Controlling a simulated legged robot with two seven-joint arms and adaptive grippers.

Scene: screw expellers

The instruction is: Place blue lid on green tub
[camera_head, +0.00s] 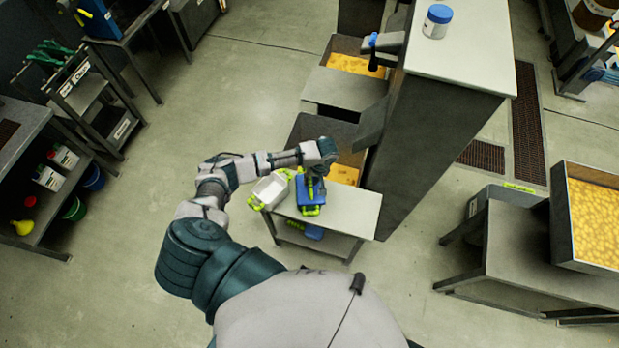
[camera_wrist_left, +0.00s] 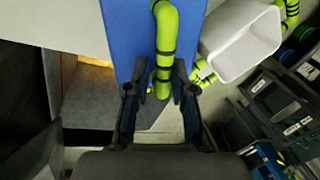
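A blue lid (camera_head: 300,203) with a bright green bar handle (camera_wrist_left: 167,30) lies on a small grey table. It also shows as a blue panel in the left wrist view (camera_wrist_left: 128,25). A pale, whitish tub (camera_head: 270,187) with green handles stands just left of it; it shows at the upper right of the left wrist view (camera_wrist_left: 240,40). My left gripper (camera_head: 312,182) is over the lid, pointing down. In the left wrist view its fingers (camera_wrist_left: 161,80) are apart, one on each side of the green handle, with a gap visible. My right gripper is not in view.
The small table (camera_head: 350,208) has a lower shelf with a blue item (camera_head: 313,232). A tall grey cabinet (camera_head: 430,130) stands close on the right, carrying a white jar with a blue cap (camera_head: 437,21). Open floor lies to the left.

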